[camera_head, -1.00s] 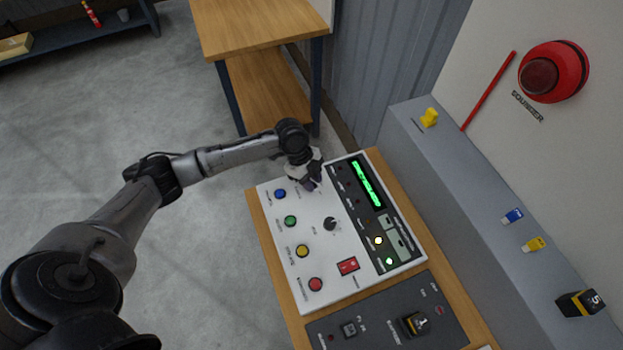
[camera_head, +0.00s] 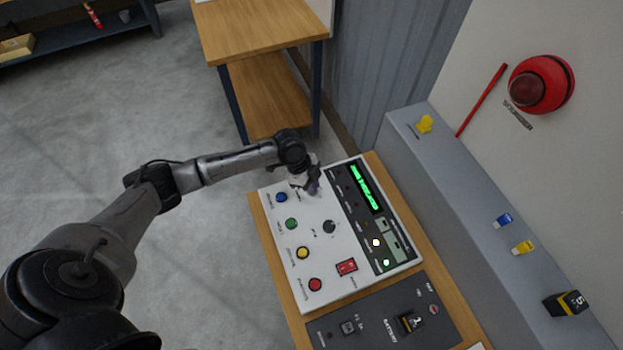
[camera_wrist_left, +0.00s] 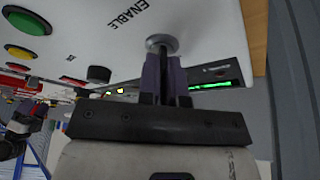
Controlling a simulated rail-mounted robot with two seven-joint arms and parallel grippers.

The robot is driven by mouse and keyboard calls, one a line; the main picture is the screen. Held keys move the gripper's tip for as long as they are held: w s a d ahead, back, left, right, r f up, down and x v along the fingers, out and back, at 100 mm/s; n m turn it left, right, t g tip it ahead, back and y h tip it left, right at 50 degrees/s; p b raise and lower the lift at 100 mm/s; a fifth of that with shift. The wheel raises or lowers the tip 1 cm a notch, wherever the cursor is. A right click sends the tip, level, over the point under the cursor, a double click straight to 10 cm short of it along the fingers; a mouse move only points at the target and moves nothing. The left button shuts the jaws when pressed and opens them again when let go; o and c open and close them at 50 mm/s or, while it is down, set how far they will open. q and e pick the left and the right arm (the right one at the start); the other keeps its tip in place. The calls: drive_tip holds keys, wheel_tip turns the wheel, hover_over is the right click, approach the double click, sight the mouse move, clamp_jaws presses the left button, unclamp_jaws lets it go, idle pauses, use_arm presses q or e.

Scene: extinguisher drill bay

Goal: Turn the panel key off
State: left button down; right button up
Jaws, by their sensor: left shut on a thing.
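The control panel (camera_head: 322,268) is a white and dark box on a wooden bench. My left gripper (camera_head: 313,187) is at its far end, beside the green display (camera_head: 366,188). In the left wrist view my left gripper (camera_wrist_left: 166,72) is shut at a round metal key switch (camera_wrist_left: 162,41), under the printed word ENABLE. The key itself is mostly hidden between the dark purple-grey fingers, so its angle cannot be read.
Blue, green, yellow and red buttons (camera_head: 315,285) line the panel's left side. A dark battery panel (camera_head: 375,325) lies in front. A grey ledge (camera_head: 440,180) runs along the right.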

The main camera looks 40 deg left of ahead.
use_arm(q)
drive_tip(key=n+t+p, duration=0.1)
drive_tip(key=n+p, duration=0.1)
drive_tip(key=p, duration=0.1)
drive_tip(key=n+y+p, duration=0.1)
drive_tip(key=n+p, duration=0.2)
drive_tip(key=n+t+p, duration=0.1)
drive_tip(key=n+p, duration=0.1)
drive_tip(key=p, duration=0.2)
drive_tip(key=shift+s+d+r+n+t+y, duration=0.1)
drive_tip(key=shift+r+n+t+y, duration=0.15)
drive_tip(key=shift+n+t+y, duration=0.05)
drive_tip(key=shift+f+n+y+p, duration=0.15)
drive_tip(key=shift+n+y+p, duration=0.15)
drive_tip(key=shift+n+p, duration=0.7)
drive_tip(key=c, duration=1.3)
unclamp_jaws()
drive_tip(key=shift+f, duration=0.1)
drive_tip(key=shift+s+r, duration=0.1)
drive_tip(key=shift+r, duration=0.1)
drive_tip(key=v, duration=1.3)
drive_tip(key=shift+s+r, duration=0.15)
drive_tip(key=shift+s, duration=0.05)
